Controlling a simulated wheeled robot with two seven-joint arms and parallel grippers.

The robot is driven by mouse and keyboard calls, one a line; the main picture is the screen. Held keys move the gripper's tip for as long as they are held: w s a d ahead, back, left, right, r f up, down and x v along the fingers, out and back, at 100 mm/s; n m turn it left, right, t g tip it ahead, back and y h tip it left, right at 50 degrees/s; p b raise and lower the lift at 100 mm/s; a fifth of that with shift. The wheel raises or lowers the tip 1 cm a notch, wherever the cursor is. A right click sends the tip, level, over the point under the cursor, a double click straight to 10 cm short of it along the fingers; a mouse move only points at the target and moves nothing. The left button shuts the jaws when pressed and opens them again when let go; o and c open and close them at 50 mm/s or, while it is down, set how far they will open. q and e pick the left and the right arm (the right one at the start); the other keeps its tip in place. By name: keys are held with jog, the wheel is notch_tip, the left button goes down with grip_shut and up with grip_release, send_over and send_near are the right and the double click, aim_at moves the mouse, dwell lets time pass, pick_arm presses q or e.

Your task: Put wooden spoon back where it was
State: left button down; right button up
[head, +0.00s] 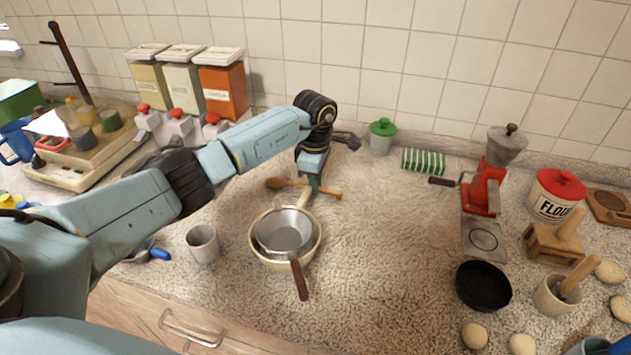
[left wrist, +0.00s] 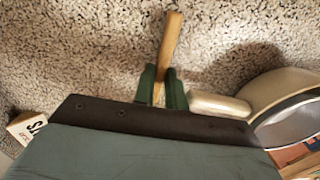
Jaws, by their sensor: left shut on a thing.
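The wooden spoon (head: 330,191) is held crosswise in my left gripper (head: 314,185) behind the nested pans, with its bowl end to the left and its handle end to the right in the head view. In the left wrist view the green fingers of the left gripper (left wrist: 163,95) are closed on the wooden spoon (left wrist: 172,45), whose shaft points up the picture. The far part of the spoon is hidden by the gripper there. I cannot tell whether the spoon touches the counter.
A cream pan (head: 258,247) with a grey pan (head: 285,232) inside stands just in front of the left gripper. A cup (head: 203,243) is to its left. A green-lidded jar (head: 381,138) and striped cloth (head: 424,161) stand behind right. The counter's middle right (head: 390,240) is clear.

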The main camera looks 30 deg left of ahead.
pick_arm(q)
jog(key=shift+f, duration=0.15)
jog(key=c, duration=1.7)
grip_release()
notch_tip(320, 180, up, 12)
jog(key=shift+r, duration=0.2)
